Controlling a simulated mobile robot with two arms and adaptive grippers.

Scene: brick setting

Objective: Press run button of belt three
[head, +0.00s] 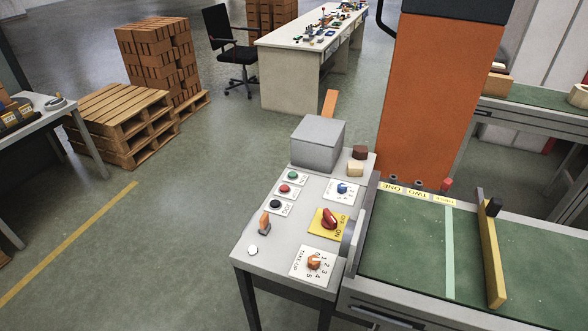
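A grey control panel (262,240) stands beside a green conveyor belt (405,250). A green button (292,175) sits on a white plate whose small lettering looks like RUN. A red button (285,188) is just below it, then a black button (275,204) marked JOG. A blue selector knob (342,188) sits on a numbered white plate, its setting too small to tell. A red rotary switch (330,219) is on a yellow OFF/ON plate. Yellow tags (417,194) on the conveyor edge read ONE, TWO and apparently THREE. Neither gripper is in view.
A yellow bar (491,255) crosses the belt. An orange pillar (432,90) rises behind. Pallets (120,120) with bricks stand at left; floor between is clear.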

